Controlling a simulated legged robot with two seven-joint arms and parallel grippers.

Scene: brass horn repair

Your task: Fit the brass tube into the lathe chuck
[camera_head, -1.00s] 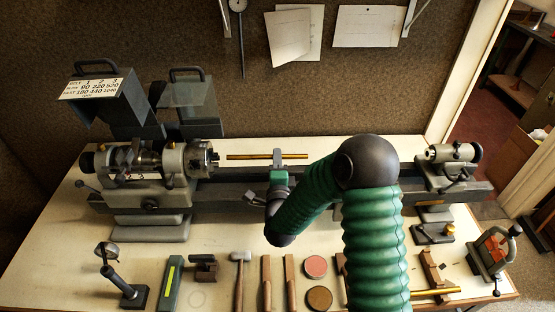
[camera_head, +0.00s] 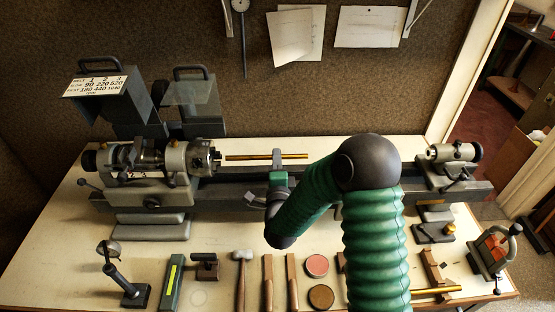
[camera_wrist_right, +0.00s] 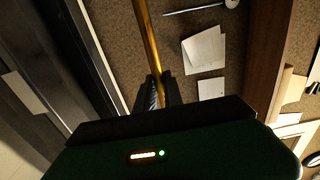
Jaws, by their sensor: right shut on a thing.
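The brass tube (camera_head: 247,156) is held level in the head view, its left end close to the lathe chuck (camera_head: 207,158) with a small gap. The chuck sits at the right side of the headstock (camera_head: 176,163). My right gripper (camera_head: 277,157) is shut on the tube near the middle of its length. In the right wrist view the tube (camera_wrist_right: 147,38) runs up from between the dark fingers (camera_wrist_right: 157,92). The chuck's inner opening is too small to make out. My left gripper is not in view.
The lathe bed (camera_head: 240,188) runs below the tube to the tailstock (camera_head: 451,155) at right. A hammer (camera_head: 240,278), wooden tools and round tins (camera_head: 316,266) lie along the front. Another brass tube (camera_head: 437,290) lies at front right. A small vise (camera_head: 493,250) stands beyond it.

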